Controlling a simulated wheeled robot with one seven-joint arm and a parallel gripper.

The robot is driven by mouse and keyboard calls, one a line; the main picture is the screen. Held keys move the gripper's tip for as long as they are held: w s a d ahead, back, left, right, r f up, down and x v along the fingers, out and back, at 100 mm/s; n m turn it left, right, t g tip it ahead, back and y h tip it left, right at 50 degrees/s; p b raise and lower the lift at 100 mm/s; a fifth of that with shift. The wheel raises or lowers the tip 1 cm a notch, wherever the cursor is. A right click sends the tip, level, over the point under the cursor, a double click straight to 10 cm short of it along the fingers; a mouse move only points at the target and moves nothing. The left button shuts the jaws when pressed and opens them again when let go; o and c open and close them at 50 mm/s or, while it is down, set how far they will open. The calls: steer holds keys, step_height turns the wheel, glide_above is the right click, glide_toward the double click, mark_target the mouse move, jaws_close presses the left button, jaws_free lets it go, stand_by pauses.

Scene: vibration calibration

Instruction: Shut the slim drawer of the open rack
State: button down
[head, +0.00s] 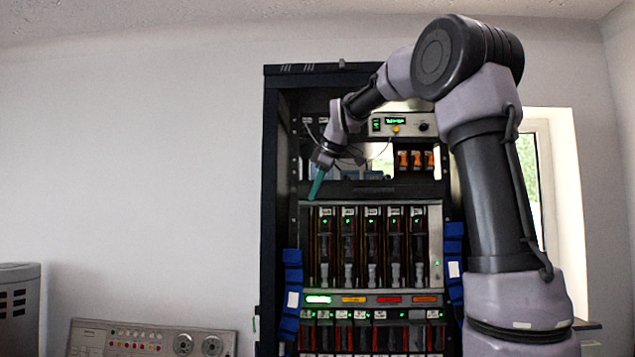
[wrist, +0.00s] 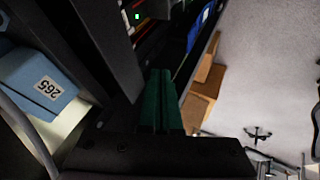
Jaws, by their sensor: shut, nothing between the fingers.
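The open rack (head: 270,200) is a tall dark cabinet in the middle of the head view, full of modules. A dark, slim horizontal front (head: 400,190) crosses it below the shelf with the orange items; it looks like the slim drawer, but I cannot tell how far it is out. My gripper (head: 313,194) is at the left of this front, its green fingers pointing down. In the wrist view the green fingers (wrist: 159,100) are together, shut and empty, close beside a dark edge of the rack. I cannot tell whether they touch it.
Blue bundles (head: 291,295) hang on the rack's side. Brown boxes (wrist: 203,90) stand on the floor. A control panel (head: 150,340) is at lower left.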

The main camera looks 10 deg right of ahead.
steer(key=shift+w+d, duration=0.25)
steer(key=shift+w, duration=0.6)
steer(key=shift+w+d, duration=0.2)
steer(key=shift+w, duration=0.45)
steer(key=shift+w+d, duration=0.2)
steer(key=shift+w, duration=0.4)
